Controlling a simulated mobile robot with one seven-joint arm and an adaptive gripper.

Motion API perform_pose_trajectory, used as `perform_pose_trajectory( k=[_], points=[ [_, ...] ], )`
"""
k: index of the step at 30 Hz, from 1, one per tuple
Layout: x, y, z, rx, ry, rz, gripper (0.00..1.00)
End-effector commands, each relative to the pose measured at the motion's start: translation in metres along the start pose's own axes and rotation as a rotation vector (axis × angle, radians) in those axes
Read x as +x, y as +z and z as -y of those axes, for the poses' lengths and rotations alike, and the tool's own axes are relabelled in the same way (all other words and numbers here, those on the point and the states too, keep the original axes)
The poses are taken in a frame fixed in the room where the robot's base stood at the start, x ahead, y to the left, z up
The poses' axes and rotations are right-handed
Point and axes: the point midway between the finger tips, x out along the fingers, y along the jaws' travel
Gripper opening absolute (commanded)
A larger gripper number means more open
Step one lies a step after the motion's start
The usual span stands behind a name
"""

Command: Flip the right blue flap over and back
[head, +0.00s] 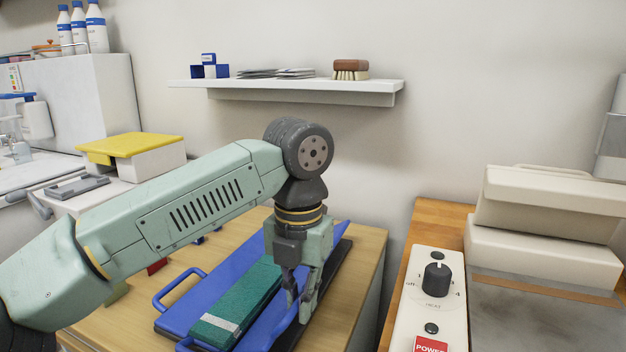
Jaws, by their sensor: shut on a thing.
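My gripper (301,294) points down over the wooden table and is shut on the edge of the right blue flap (284,318). The flap is tilted up on the right of a green folded cloth (239,304) with a pale label. Another blue flap (213,292) with a loop handle lies to the left of the cloth. A dark board (322,285) lies under and to the right. My gripper and arm hide part of the right flap and the far end of the set.
A control box with a dial (437,290) and a cream press (546,220) stand at the right. A wall shelf (290,86) holds a brush and small items behind my arm. A yellow-lidded box (133,156) stands at the left. Bare table (350,262) shows at the right.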

Motion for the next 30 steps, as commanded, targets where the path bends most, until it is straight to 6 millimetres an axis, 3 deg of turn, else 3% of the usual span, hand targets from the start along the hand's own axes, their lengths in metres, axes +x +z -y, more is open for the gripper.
perform_pose_trajectory(
  k=[30],
  points=[
    [0.070, 0.002, 0.025, 0.005, -0.003, 0.002, 0.00]
  ],
)
